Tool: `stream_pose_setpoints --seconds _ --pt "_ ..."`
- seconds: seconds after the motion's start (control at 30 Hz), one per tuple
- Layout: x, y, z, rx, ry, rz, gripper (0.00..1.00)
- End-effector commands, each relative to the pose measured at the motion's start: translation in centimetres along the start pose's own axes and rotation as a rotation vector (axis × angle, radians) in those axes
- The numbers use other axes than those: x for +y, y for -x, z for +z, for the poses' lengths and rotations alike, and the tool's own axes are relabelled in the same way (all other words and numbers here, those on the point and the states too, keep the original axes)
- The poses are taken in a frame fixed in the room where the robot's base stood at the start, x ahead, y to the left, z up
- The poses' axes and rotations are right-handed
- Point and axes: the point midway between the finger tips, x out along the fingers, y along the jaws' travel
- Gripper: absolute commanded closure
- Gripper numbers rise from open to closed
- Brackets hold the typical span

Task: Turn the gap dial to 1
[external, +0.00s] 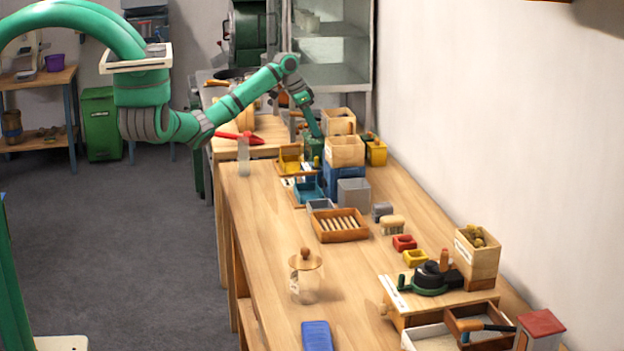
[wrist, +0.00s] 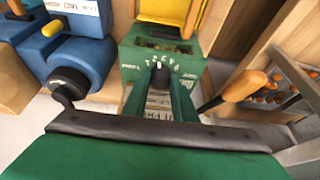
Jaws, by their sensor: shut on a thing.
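The gap dial (wrist: 160,73) is a small dark knob with a pale pointer line, on the sloped face of a green machine (wrist: 187,62). Its pointer aims roughly straight up in the wrist view. Pale marks arc above it, too small to read surely. My gripper (wrist: 160,88) reaches in from below, its green fingers shut on the dial and hiding its lower part. In the external view my gripper (external: 316,133) points down at the green machine (external: 312,149) at the far end of the bench; the dial cannot be made out there.
A blue machine (wrist: 82,52) with a black crank and yellow handle stands left of the green one. A yellow-orange handle (wrist: 240,88) and a tray of chestnuts (wrist: 292,85) are at right. Wooden boxes (external: 344,151) crowd my gripper; the bench's near middle is clearer.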

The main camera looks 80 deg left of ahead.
Motion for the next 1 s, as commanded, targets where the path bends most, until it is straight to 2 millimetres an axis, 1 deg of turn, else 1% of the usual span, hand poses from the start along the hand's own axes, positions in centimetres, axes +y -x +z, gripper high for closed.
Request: stream_pose_setpoints --seconds 0.6,0.8,1.0 --pt "0.51 -0.12 -0.12 0.000 0.460 -0.188 0.98" --pt "0.55 -0.10 -0.19 0.000 0.563 -0.233 0.98" --pt "0.54 -0.10 -0.16 -0.001 0.624 -0.258 0.98"
